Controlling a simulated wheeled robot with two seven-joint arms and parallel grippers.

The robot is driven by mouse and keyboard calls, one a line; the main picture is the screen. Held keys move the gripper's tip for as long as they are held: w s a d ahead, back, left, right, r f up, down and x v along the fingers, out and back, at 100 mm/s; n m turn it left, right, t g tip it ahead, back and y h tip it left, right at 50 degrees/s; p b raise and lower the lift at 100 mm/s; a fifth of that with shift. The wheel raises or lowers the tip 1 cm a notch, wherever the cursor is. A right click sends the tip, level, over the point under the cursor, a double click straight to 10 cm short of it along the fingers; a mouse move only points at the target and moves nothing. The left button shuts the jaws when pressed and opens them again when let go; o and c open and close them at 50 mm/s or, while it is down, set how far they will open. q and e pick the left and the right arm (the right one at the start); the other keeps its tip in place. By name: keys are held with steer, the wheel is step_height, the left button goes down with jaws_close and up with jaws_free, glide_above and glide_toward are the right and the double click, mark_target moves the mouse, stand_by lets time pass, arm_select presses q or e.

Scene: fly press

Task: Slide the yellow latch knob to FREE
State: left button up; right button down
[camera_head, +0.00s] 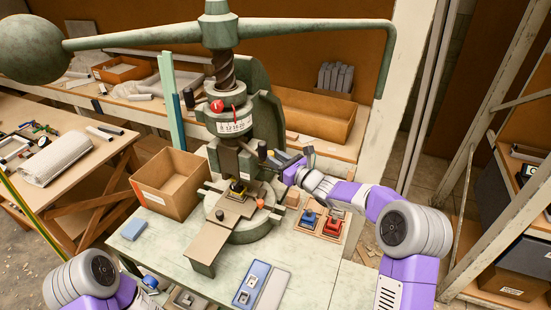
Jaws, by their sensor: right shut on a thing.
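The green fly press (232,110) stands on the pale bench, with its screw and ram upright. My right gripper (278,163) reaches in from the right to the right side of the ram, just below a black-topped post (262,150). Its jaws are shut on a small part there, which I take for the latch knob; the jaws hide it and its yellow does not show. Any FREE marking is too small to read.
A cardboard box (172,184) stands left of the press. A wooden tray (320,222) with blue and red pieces lies right of it. The press's long lever (310,24) spans overhead.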

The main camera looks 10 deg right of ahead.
steer(key=shift+d, duration=0.1)
steer(key=shift+s+d+b, duration=0.4)
steer(key=shift+s+d, duration=0.2)
steer(key=shift+d, duration=0.3)
steer(key=c, duration=1.2)
jaws_free()
steer(key=o, duration=0.3)
steer(key=shift+s+d, duration=0.1)
steer(key=shift+o, duration=0.2)
steer(key=v, duration=0.7)
steer(key=shift+s, duration=0.25)
